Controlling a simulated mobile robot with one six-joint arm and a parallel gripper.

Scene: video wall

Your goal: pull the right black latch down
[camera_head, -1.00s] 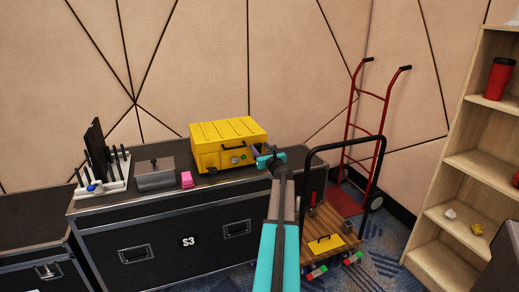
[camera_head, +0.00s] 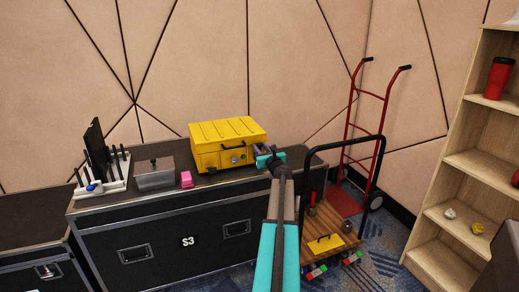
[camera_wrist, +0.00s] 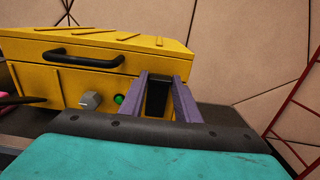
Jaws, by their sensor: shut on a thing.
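The yellow box (camera_head: 229,133) sits on the black case, its front towards me; it also shows in the wrist view (camera_wrist: 45,80). The right black latch (camera_wrist: 157,97) is at the right end of the box front. My gripper (camera_head: 262,148) is at the box's right front corner. In the wrist view its two purple fingers (camera_wrist: 164,92) stand on either side of the latch and are shut on it. The fingers and the teal gripper body hide the latch's lower part. A black part (camera_wrist: 28,100) sticks out at the left of the box front.
On the box front are a black handle (camera_wrist: 85,55), a grey knob (camera_wrist: 91,100) and a green button (camera_wrist: 119,99). The pink block (camera_head: 186,179) and grey box (camera_head: 155,173) stand left on the case (camera_head: 90,204). A cart (camera_head: 335,228) stands to the right.

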